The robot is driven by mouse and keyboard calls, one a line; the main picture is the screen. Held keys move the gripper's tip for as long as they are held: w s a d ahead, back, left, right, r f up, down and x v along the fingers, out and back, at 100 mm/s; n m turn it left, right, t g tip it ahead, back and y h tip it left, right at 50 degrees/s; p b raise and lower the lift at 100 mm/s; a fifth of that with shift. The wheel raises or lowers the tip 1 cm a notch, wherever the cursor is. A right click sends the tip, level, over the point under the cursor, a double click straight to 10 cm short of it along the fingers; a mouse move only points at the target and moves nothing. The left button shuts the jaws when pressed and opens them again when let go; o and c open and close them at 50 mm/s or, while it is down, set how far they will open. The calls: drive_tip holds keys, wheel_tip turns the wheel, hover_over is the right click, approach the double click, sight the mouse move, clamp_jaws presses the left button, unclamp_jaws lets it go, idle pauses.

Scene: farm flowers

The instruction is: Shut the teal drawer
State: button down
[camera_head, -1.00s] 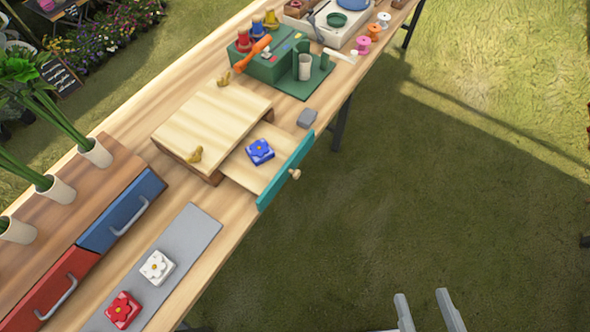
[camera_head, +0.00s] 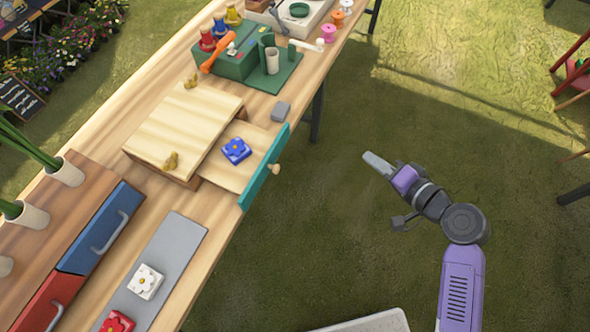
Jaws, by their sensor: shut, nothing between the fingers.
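The teal drawer (camera_head: 263,168) is pulled out from a low wooden box (camera_head: 184,129) on the table. Its teal front faces right and has a small round wooden knob (camera_head: 274,168). A blue block with a flower (camera_head: 236,150) lies inside the open drawer. My gripper (camera_head: 367,157) is shut and empty. It is in the air off the table's right edge, to the right of the drawer front and apart from it, pointing toward the upper left.
A green stand (camera_head: 240,66) with spools and an orange tool is farther back. A grey mat (camera_head: 176,244) with flower blocks and blue (camera_head: 100,228) and red drawers are nearer.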

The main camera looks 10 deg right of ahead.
drive_tip(key=a+g+y, duration=0.2)
drive_tip(key=a+y, duration=0.2)
drive_tip(key=a, duration=0.1)
drive_tip(key=n+g+y+p, duration=0.2)
drive_tip(key=y, duration=0.1)
approach(242, 151)
drive_tip(key=s+d+f, duration=0.1)
drive_tip(key=f, duration=0.1)
drive_tip(key=s+d+f, duration=0.1)
drive_tip(key=s+d, duration=0.1)
drive_tip(key=shift+d+f, duration=0.1)
drive_tip(key=shift+f, duration=0.3)
drive_tip(key=shift+w, duration=0.1)
drive_tip(key=w+a+b, duration=0.1)
drive_tip(key=w+a, duration=0.1)
drive_tip(key=a, duration=0.1)
drive_tip(key=w+a, duration=0.3)
drive_tip(key=a, duration=0.1)
drive_tip(key=w+a+b, duration=0.1)
drive_tip(key=w+a, duration=0.2)
drive_tip(key=shift+a+f+b, duration=0.1)
drive_tip(key=shift+a+b, duration=0.1)
drive_tip(key=shift+b, duration=0.1)
drive_tip(key=shift+w+a, duration=0.2)
drive_tip(key=shift+r, duration=0.25)
